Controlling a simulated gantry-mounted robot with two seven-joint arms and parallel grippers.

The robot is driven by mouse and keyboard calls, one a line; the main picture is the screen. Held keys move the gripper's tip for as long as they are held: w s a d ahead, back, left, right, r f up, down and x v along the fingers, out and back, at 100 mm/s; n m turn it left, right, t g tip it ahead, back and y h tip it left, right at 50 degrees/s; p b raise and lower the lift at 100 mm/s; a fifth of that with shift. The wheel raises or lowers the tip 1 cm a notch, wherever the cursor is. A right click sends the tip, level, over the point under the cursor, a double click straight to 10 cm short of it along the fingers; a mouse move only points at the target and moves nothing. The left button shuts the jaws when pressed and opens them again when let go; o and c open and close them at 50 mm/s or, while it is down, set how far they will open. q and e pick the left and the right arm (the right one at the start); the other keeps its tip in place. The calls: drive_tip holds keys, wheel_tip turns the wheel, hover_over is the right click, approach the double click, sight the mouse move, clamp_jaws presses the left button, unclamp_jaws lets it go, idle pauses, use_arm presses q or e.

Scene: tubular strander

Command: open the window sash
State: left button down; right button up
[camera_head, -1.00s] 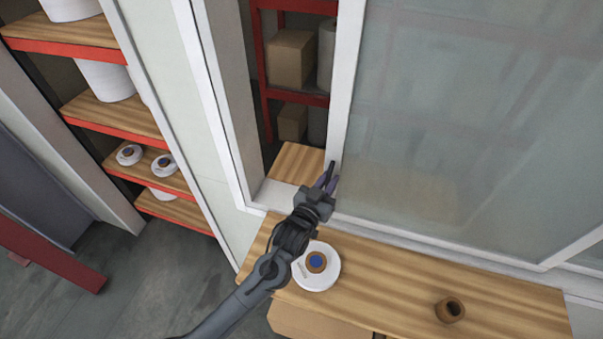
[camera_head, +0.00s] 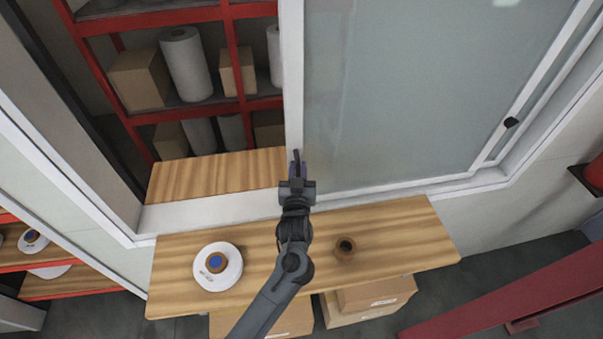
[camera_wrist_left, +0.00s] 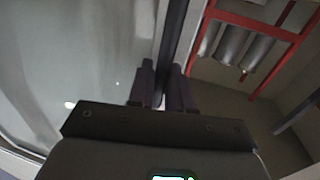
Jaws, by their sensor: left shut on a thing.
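The window sash (camera_head: 400,100) is a large frosted glass panel in a white frame. It stands to the right, and a wide opening shows on its left. My left gripper (camera_head: 297,165) is at the lower part of the sash's left edge stile, shut on it. In the left wrist view the two dark fingers (camera_wrist_left: 160,85) lie on either side of the sash's dark edge, with the glass (camera_wrist_left: 80,60) to the left. The exact contact is dim there. My right gripper is not in view.
Red shelving with boxes (camera_head: 140,78) and rolls stands behind the opening. Cardboard boxes (camera_head: 375,293) sit under the counter.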

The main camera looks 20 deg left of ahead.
use_arm(q)
drive_tip(key=shift+w+d, duration=0.3)
drive_tip(key=shift+d, duration=0.2)
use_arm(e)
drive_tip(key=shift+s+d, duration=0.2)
use_arm(q)
drive_tip(key=c, duration=1.2)
unclamp_jaws()
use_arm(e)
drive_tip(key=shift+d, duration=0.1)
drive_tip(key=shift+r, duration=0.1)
